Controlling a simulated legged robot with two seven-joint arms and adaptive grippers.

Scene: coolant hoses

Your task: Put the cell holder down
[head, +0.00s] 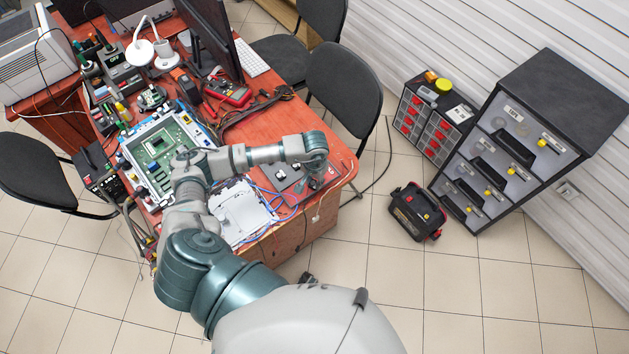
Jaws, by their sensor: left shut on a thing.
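My left arm reaches over the red-brown workbench (268,120), and its wrist is bent downward near the bench's right corner. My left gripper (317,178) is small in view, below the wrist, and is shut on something. What it holds is mostly hidden and too small to make out, so I cannot clearly identify the cell holder. I cannot tell whether the held thing touches the bench top. My right gripper is not in view.
A green circuit board (160,150) in a frame and a white tray-like part (238,212) lie on the bench. Blue cables, a red multimeter (228,94) and a monitor crowd it. Black chairs (342,88) stand behind. Drawer cabinets (500,155) and a toolbox (418,212) stand right on open tiled floor.

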